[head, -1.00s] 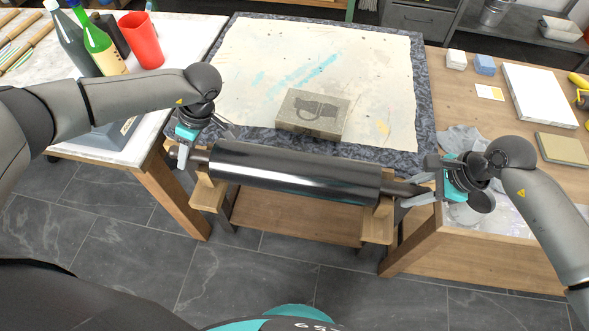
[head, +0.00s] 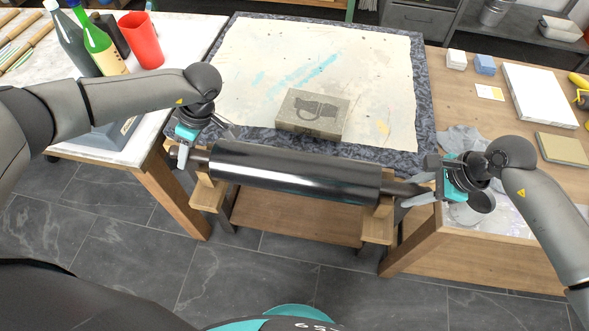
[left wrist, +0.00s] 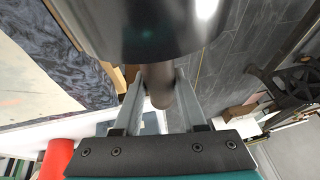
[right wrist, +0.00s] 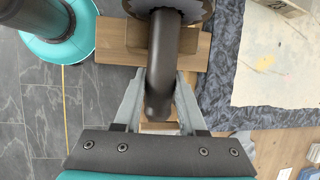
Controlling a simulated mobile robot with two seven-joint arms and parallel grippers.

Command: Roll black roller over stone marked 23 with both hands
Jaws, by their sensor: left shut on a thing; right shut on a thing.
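The black roller (head: 295,172) lies across two wooden brackets at the near edge of the stone bed, a handle at each end. My left gripper (head: 186,155) is shut on its left handle, which also shows between the fingers in the left wrist view (left wrist: 158,84). My right gripper (head: 420,196) is shut on its right handle, which shows between the fingers in the right wrist view (right wrist: 160,85). The grey stone (head: 312,114) with a dark mug drawing lies on the stained sheet just beyond the roller.
The stained cream sheet (head: 350,60) covers most of the bed and is clear around the stone. Bottles and a red cup (head: 141,40) stand on the left table. The right wooden table holds a white slab (head: 540,94), a cloth and small blocks.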

